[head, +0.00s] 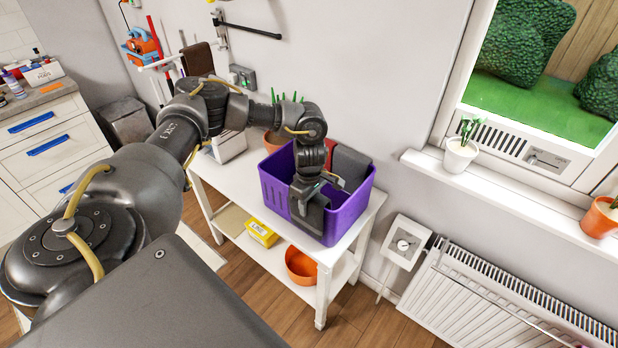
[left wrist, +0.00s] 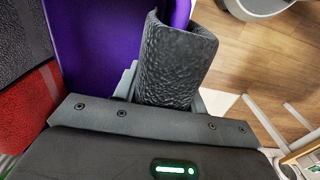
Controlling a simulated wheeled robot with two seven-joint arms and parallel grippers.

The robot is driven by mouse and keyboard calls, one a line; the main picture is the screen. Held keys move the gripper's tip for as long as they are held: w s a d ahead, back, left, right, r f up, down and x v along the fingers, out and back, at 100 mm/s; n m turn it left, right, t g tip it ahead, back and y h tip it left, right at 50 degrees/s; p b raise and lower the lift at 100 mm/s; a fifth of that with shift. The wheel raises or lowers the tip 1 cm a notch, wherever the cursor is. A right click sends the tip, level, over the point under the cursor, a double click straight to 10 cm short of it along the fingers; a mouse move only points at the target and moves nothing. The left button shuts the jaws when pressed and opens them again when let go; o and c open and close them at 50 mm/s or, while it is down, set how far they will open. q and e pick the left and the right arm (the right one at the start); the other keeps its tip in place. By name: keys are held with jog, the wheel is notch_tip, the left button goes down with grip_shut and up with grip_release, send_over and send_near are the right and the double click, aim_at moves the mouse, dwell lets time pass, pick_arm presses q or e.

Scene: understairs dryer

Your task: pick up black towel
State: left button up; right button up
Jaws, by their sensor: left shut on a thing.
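The black towel (left wrist: 172,65) is a rolled, textured dark cloth in the left wrist view, between the fingers of my left gripper (left wrist: 168,95). In the head view my left gripper (head: 309,204) points down into the purple basket (head: 350,214) at its front side. The towel is hard to tell from the dark gripper there. The basket's purple wall also shows beside the towel in the left wrist view (left wrist: 90,40). My right gripper is not in view.
A dark grey towel (head: 350,163) and a red towel (head: 329,152) are in the basket's back part. The basket stands on a white shelf table (head: 232,183). Below are a yellow box (head: 262,233) and an orange bowl (head: 300,265). A radiator (head: 500,300) is at right.

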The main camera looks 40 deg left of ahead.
pick_arm(q)
notch_tip(320, 180, up, 5)
jog(key=shift+w+f+b, duration=0.1)
jog(key=shift+b, duration=0.7)
notch_tip(320, 180, up, 9)
jog(key=shift+f, duration=0.1)
notch_tip(320, 180, up, 2)
jog(key=shift+r, duration=0.25)
jog(key=shift+r+p, duration=0.45)
jog(key=shift+p, duration=0.3)
